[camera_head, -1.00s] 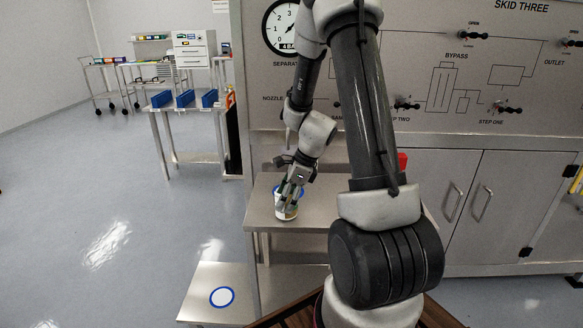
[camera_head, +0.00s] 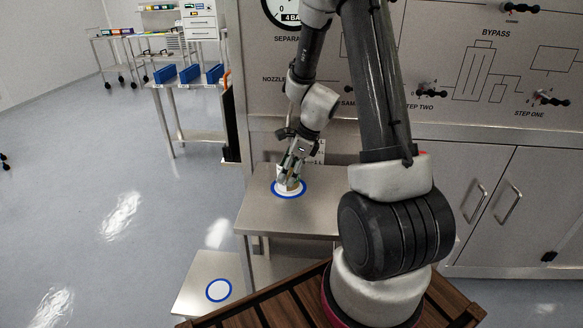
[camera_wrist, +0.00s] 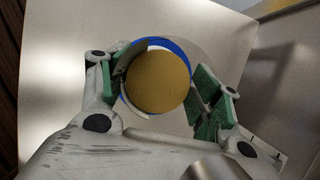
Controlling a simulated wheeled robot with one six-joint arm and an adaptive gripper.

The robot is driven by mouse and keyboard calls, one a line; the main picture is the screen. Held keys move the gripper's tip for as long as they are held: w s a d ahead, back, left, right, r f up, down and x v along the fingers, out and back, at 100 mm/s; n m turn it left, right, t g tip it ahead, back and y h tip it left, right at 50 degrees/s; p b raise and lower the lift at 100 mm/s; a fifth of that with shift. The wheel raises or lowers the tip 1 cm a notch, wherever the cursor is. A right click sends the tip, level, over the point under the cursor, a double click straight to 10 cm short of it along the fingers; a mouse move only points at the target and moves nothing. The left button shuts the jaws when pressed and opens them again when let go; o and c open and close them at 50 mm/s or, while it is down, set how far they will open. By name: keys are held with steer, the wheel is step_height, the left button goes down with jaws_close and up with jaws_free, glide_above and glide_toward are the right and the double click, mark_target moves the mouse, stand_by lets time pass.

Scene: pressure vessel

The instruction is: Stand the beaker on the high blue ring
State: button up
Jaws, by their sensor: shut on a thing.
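The beaker (camera_wrist: 158,84) shows from above in the wrist view as a round ochre-brown disc between my fingers. My gripper (camera_head: 290,180) is shut on it, with green-padded fingers on both sides. The high blue ring (camera_head: 275,193) is on the upper metal table. In the head view the beaker (camera_head: 289,187) is inside the ring's outline, partly hidden by my fingers. In the wrist view the blue ring (camera_wrist: 178,46) shows past the beaker's upper and left edges; the rest is covered. I cannot tell whether the beaker's base touches the table.
A lower metal table (camera_head: 190,290) with a second blue ring (camera_head: 219,290) stands at the front left. The skid panel (camera_head: 470,80) with valves and cabinet doors rises behind the upper table (camera_head: 310,215). Blue bins (camera_head: 190,73) stand on a far bench. Open floor is at left.

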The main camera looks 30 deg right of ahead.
steer(key=shift+s, duration=0.15)
steer(key=shift+f, duration=0.1)
steer(key=o, duration=1)
